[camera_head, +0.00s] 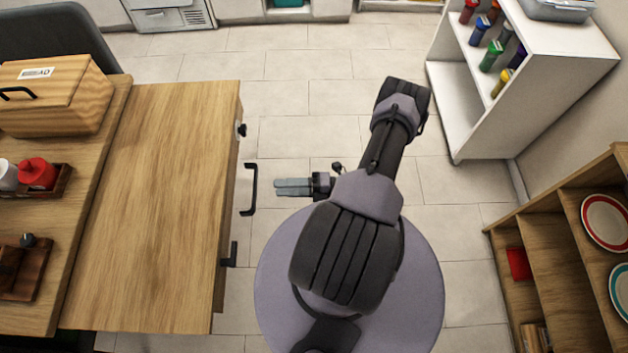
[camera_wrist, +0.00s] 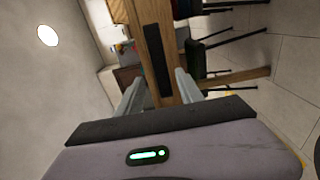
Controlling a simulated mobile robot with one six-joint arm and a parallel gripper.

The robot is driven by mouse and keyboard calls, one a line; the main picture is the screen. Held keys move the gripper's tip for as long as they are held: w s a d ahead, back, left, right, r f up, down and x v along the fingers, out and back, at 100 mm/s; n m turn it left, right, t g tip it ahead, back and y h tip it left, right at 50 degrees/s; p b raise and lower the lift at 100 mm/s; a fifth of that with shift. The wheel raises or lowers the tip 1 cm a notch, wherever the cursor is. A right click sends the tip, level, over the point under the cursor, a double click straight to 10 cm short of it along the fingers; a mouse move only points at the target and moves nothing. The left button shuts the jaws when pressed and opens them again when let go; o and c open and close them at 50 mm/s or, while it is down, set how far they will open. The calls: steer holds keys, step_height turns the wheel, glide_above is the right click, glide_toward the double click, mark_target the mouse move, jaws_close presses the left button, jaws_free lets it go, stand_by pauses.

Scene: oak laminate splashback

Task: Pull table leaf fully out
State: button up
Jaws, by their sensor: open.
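The table leaf (camera_head: 150,215) is a light wood panel. It extends right from under the table top (camera_head: 112,110) in the head view. A black bar handle (camera_head: 252,190) stands out from its right edge. My gripper (camera_head: 278,187) is just right of this handle, pointing at it, with a small gap between. In the wrist view, the wood edge of the leaf (camera_wrist: 151,28) carries the black handle (camera_wrist: 156,60), which lies between the two open fingers of my gripper (camera_wrist: 158,88). The fingers hold nothing.
A wooden box (camera_head: 60,95) and a condiment tray (camera_head: 62,182) stand on the table. A dark chair (camera_head: 60,40) is behind it. A white shelf with jars (camera_head: 560,45) and a wooden shelf with plates (camera_head: 550,240) stand to the right. Tiled floor (camera_head: 300,95) is clear between.

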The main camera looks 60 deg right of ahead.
steer(key=v, duration=0.9)
steer(key=shift+s, duration=0.15)
steer(key=shift+d, duration=0.1)
steer(key=w+r+n+g+y, duration=0.1)
steer(key=w+r+n+g, duration=0.35)
steer(key=r+n, duration=0.3)
steer(key=w+r+n+g, duration=0.3)
steer(key=r+n+g, duration=0.25)
steer(key=r, duration=0.25)
steer(key=w+a+r+n+g+h, duration=0.35)
steer(key=a+r+n, duration=0.35)
steer(key=r+n, duration=0.35)
steer(key=s+a+r+n+t+h, duration=0.2)
steer(key=s+a+r+n+h, duration=0.1)
steer(key=a+r+n, duration=0.5)
steer(key=s+a+r+n+t+h, duration=0.2)
steer(key=s+a+r+n+h, duration=0.1)
steer(key=a+r+n, duration=0.6)
steer(key=shift+s+a+n+t, duration=0.3)
steer(key=shift+a+n, duration=0.3)
steer(key=shift+n, duration=0.45)
